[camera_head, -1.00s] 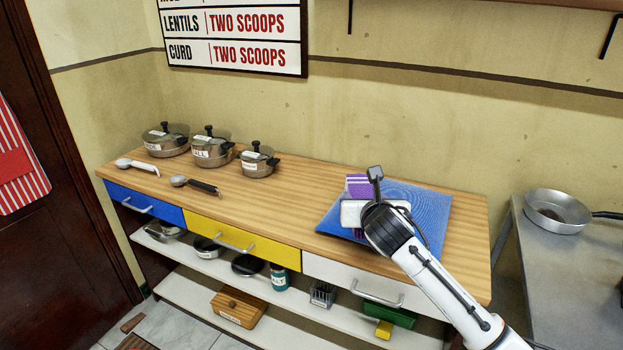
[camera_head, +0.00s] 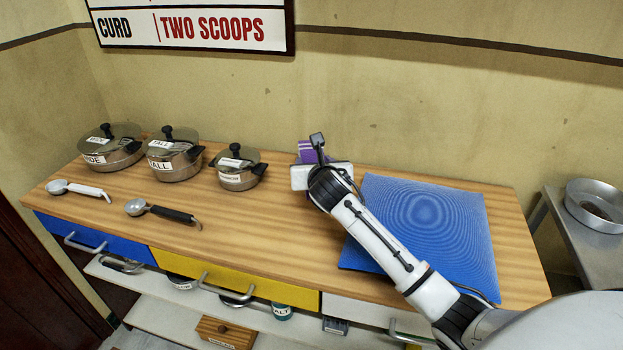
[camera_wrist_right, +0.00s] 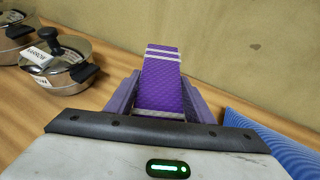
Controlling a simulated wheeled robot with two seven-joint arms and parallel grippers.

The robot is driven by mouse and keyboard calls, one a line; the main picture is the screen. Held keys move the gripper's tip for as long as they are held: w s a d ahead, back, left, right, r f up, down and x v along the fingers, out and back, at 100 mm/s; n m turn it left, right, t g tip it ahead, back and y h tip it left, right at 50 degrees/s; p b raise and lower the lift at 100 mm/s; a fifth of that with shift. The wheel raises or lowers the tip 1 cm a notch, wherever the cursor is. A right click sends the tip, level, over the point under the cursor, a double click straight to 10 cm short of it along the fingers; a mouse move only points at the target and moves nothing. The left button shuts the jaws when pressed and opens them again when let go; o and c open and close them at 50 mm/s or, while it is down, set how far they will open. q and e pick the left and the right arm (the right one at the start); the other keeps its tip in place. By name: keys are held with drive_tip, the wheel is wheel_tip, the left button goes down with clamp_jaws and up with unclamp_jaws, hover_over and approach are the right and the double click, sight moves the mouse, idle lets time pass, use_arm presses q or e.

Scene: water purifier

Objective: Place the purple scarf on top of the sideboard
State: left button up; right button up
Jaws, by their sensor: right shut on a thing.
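The purple scarf (camera_wrist_right: 163,85), folded with pale stripes, is held between the fingers of my right gripper (camera_wrist_right: 160,105) in the right wrist view. In the head view the scarf (camera_head: 307,150) shows only partly, behind my gripper (camera_head: 318,160). The gripper is shut on it, over the back of the sideboard (camera_head: 270,215), between the smallest pot and the blue mat. I cannot tell whether the scarf touches the wooden top. My left gripper is not in view.
Three lidded pots, the nearest one small (camera_head: 237,168), stand to the left. Two scoops (camera_head: 165,212) lie near the front edge. A blue mat (camera_head: 425,220) covers the right part. Wood is clear between pots and mat. A metal pan (camera_head: 597,205) stands on a separate table.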

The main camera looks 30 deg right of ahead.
wheel_tip(320, 180, down, 5)
drive_tip(key=shift+r+b, duration=0.2)
drive_tip(key=shift+b, duration=0.25)
drive_tip(key=shift+w, duration=0.1)
drive_tip(key=o, duration=1.1)
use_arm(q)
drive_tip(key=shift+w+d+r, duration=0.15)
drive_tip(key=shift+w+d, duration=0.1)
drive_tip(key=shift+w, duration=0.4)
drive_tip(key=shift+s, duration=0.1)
use_arm(e)
drive_tip(key=shift+s+a+r, duration=0.1)
drive_tip(key=shift+s+r, duration=0.05)
drive_tip(key=shift+s, duration=0.05)
use_arm(q)
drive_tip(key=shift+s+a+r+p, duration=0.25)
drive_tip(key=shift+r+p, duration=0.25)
drive_tip(key=shift+p, duration=0.45)
use_arm(e)
drive_tip(key=v, duration=1.1)
drive_tip(key=shift+s+a, duration=0.15)
drive_tip(key=shift+s, duration=0.05)
